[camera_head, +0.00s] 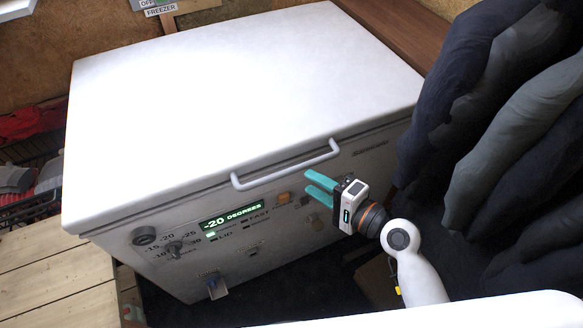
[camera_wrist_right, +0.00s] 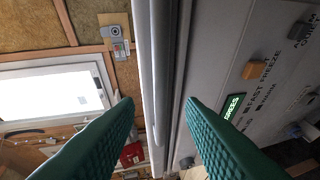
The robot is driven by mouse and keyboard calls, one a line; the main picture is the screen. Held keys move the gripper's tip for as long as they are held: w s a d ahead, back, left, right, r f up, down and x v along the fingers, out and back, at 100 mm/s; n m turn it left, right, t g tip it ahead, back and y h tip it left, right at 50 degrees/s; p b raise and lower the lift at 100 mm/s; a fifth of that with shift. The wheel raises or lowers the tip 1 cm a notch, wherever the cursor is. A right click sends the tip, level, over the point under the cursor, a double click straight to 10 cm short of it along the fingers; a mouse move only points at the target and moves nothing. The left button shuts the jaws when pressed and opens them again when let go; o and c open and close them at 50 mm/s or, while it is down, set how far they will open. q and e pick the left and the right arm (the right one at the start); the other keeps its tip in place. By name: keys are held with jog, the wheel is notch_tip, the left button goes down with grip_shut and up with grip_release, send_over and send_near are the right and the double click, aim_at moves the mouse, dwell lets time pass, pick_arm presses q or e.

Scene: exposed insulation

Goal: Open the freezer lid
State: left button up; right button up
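The white chest freezer (camera_head: 190,255) stands in the middle of the head view, with its lid (camera_head: 240,90) down. A pale bar handle (camera_head: 290,168) runs along the lid's front edge. My right gripper (camera_head: 316,187) is open and empty, just in front of the freezer near the right end of the handle. In the right wrist view its teal fingers (camera_wrist_right: 160,103) are spread, with the lid's edge (camera_wrist_right: 143,60) running between them in the picture. Whether they touch anything I cannot tell. My left gripper is not in view.
The front panel holds a green display (camera_head: 231,216), knobs (camera_head: 145,236) and an orange switch (camera_head: 283,197). Dark padded garments (camera_head: 500,110) hang close on the right. Wooden planks (camera_head: 50,265) lie at the left, beside shelves with folded cloth (camera_head: 15,178).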

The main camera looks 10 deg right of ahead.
aim_at(295, 172)
jog(key=x, duration=0.7)
jog(key=shift+w+a, duration=0.15)
jog(key=shift+f, duration=0.1)
grip_shut()
